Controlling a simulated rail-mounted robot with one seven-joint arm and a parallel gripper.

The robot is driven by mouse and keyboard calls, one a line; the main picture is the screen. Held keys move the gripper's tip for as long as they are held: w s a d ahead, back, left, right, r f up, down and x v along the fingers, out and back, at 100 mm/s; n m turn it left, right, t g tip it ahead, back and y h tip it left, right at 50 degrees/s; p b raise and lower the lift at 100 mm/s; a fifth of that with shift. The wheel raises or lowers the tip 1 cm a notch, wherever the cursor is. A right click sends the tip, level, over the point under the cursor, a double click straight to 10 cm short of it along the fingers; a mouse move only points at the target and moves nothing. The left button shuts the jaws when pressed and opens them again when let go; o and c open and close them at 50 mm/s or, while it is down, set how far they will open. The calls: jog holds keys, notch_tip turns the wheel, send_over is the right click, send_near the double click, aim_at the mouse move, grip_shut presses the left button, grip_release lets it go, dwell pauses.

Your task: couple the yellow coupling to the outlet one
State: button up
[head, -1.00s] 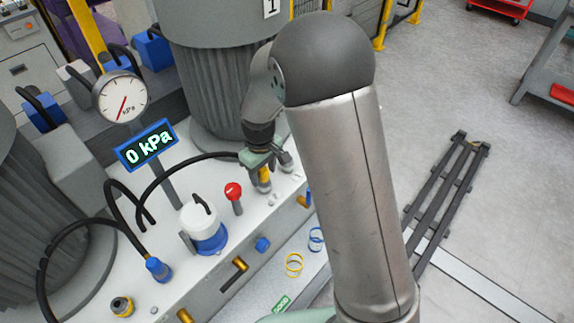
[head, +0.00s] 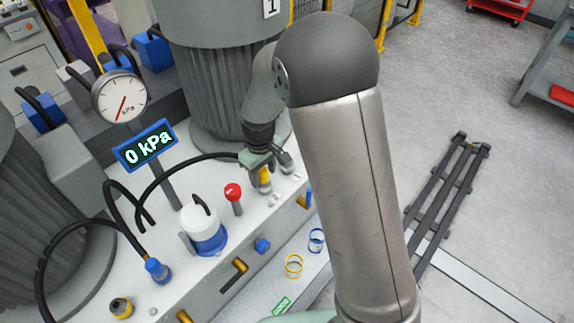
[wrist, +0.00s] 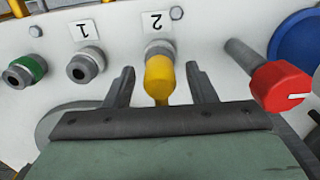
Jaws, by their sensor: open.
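The yellow coupling (wrist: 159,78) sits at the port labelled 2 in the wrist view, its body pointing toward me. It also shows in the head view (head: 265,174), partly hidden by my gripper. My gripper (wrist: 160,90) is open, with one finger on each side of the coupling and a visible gap to both. In the head view my gripper (head: 259,163) is over the far right end of the white bench. The port labelled 1 (wrist: 85,66) stands bare left of the coupling in the wrist view. I cannot tell whether the coupling is locked on its port.
A red knob (wrist: 281,86) stands close to the right finger. A green-ringed port (wrist: 24,71) is at the left. In the head view, a black hose (head: 190,159) arcs over the bench, and a gauge display (head: 146,145) reads 0 kPa.

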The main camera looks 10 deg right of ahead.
aim_at(263, 169)
grip_shut()
jog(key=shift+r, duration=0.1)
jog(key=shift+r+p, duration=1.85)
jog(key=shift+r, duration=1.1)
jog(key=shift+w, duration=0.1)
